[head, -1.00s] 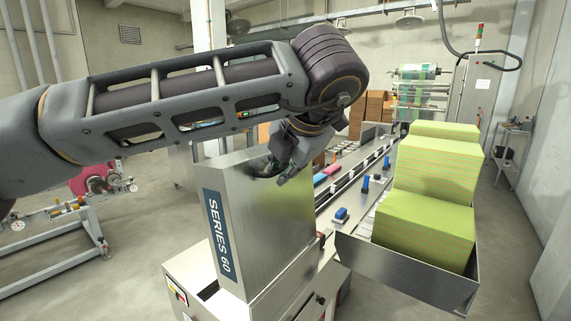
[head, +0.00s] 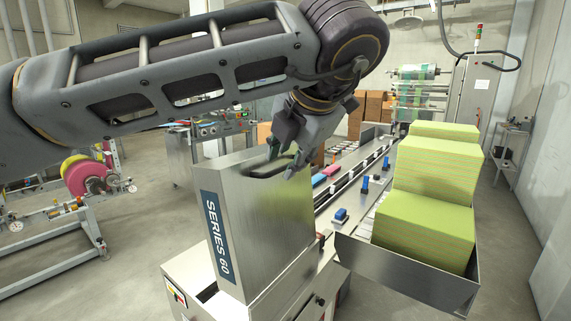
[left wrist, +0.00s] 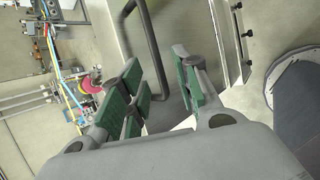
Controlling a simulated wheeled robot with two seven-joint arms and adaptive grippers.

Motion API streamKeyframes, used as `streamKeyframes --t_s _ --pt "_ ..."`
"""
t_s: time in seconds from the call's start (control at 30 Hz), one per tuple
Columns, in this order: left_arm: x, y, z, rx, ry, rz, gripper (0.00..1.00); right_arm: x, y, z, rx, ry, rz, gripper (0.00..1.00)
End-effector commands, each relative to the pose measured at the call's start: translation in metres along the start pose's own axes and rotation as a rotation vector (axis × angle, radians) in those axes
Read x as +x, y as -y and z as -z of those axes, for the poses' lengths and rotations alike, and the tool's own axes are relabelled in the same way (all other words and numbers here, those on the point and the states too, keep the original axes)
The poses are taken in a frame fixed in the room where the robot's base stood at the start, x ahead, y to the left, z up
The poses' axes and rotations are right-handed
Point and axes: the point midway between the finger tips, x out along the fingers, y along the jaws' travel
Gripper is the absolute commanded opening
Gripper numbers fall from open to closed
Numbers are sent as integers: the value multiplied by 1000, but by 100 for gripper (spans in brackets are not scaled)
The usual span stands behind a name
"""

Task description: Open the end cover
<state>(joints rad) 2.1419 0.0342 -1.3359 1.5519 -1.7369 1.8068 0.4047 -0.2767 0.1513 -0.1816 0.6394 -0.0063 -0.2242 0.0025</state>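The end cover (head: 265,220) is an upright brushed-steel housing with a blue "SERIES 60" label, standing shut-looking on the near end of the machine. A dark bar handle (head: 262,172) shows at its upper part, partly hidden by my fingers. My left gripper (head: 281,160) is just above and beside the handle, its fingers spread. In the left wrist view the green-padded fingers (left wrist: 165,85) are apart, and the curved dark handle (left wrist: 153,50) runs in the gap between them; I cannot tell whether they touch it. My right gripper is not in view.
A conveyor (head: 355,165) with red and blue packs runs back from the cover. A steel tray (head: 405,272) with stacked yellow-green blocks (head: 425,230) stands at the right. A stand with a pink roll (head: 88,178) is at the left. The floor between is clear.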

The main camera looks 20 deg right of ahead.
Motion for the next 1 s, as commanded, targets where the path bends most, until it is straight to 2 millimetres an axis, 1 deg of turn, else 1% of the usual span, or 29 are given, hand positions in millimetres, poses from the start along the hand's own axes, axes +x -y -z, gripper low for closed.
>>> streamKeyframes --t_s 0.03,0.3,0.5,0.67,1.0 --pt "-9 0 -1 0 3 -2 32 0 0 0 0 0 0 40" --pt "-49 1 0 2 2 -1 32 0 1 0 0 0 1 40" --pt "-69 1 0 1 1 0 32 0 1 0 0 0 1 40" --pt "-76 2 0 2 -1 1 32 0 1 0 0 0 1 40" --pt "-77 2 0 2 -1 1 32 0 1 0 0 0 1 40"
